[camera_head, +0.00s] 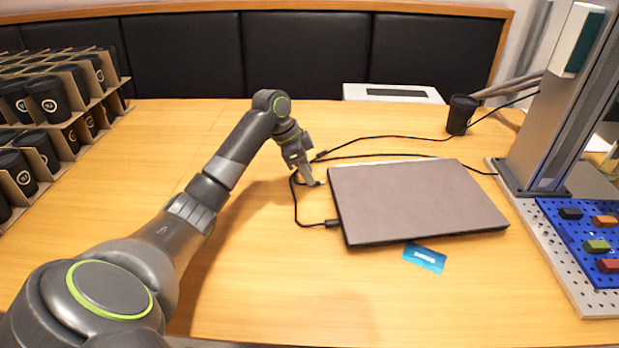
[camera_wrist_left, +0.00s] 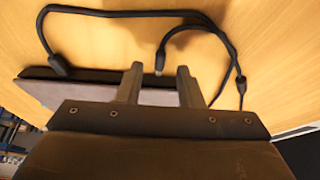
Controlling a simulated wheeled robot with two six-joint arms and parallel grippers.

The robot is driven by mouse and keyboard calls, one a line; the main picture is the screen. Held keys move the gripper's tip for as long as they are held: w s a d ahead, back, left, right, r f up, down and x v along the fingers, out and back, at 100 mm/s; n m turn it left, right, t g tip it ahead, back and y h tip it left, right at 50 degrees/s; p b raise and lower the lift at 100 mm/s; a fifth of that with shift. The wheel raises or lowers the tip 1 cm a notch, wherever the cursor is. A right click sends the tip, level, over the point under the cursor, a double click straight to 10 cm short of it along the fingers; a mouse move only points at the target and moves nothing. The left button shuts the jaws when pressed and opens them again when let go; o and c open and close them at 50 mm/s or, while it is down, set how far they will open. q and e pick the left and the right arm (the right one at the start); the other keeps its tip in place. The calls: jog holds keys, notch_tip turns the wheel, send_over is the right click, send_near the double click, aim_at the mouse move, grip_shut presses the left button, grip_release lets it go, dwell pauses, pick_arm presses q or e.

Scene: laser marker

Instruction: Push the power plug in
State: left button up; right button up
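The closed grey laptop (camera_head: 415,200) lies on the table. My left gripper (camera_head: 312,181) points down just off its left edge. In the left wrist view, the left gripper (camera_wrist_left: 159,68) is open, its two fingers apart with nothing between their pads. A loose black plug (camera_wrist_left: 160,60) with a small tip lies just beyond the fingertips, in line with the gap; I cannot tell its height against them. A second black plug (camera_wrist_left: 58,65) sits at the laptop's edge; it also shows in the head view (camera_head: 333,223). My right gripper is not in view.
Black cables (camera_head: 390,138) run across the table behind the laptop. A blue card (camera_head: 425,257) lies in front of it. A metal stand (camera_head: 560,110) and blue tray (camera_head: 580,235) are at right, a black cup (camera_head: 460,114) behind, cup racks (camera_head: 45,130) at left.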

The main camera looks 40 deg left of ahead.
pick_arm(q)
jog(key=shift+x, duration=1.15)
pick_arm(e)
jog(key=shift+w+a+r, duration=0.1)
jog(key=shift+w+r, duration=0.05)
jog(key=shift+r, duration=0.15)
pick_arm(q)
grip_shut()
